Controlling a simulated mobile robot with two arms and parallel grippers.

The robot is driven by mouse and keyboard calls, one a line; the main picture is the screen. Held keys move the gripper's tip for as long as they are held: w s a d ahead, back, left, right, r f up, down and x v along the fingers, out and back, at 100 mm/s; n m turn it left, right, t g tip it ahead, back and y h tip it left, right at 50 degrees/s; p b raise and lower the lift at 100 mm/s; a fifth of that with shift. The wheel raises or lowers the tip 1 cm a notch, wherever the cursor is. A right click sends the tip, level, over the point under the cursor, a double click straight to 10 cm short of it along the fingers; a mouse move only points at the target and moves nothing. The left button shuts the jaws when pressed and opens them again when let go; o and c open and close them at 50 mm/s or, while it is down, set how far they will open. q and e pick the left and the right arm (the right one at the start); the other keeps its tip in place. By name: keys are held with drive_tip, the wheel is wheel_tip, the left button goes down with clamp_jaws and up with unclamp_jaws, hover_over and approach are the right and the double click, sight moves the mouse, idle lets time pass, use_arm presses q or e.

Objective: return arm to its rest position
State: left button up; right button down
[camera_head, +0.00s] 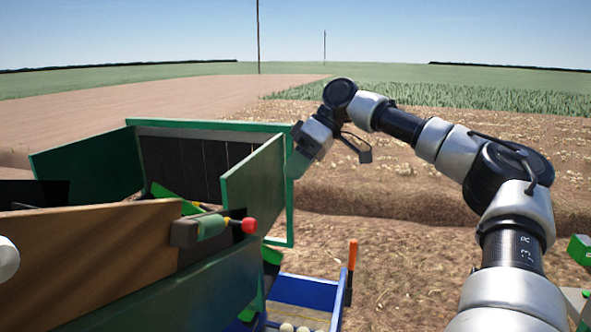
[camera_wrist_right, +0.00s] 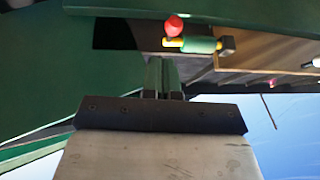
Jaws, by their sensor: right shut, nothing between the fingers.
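My right arm comes in from the lower right in the head view and bends over to the left. Its gripper (camera_head: 299,163) points down beside the upper edge of a green panel (camera_head: 253,187), partly blending with it. I cannot tell whether they touch. In the wrist view the right gripper (camera_wrist_right: 163,74) has its two fingers together with nothing between them. A lever with a red knob (camera_head: 249,225) and a green sleeve sits below and left of the gripper. It also shows beyond the fingers in the wrist view (camera_wrist_right: 174,26). My left gripper is not in view.
The green-framed machine with a brown wooden board (camera_head: 95,258) fills the left. A blue frame (camera_head: 310,291) with an orange-handled post (camera_head: 352,254) and a few pale onions stands below. Open field soil lies between the machine and my right arm.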

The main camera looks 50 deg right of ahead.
idle(0.3)
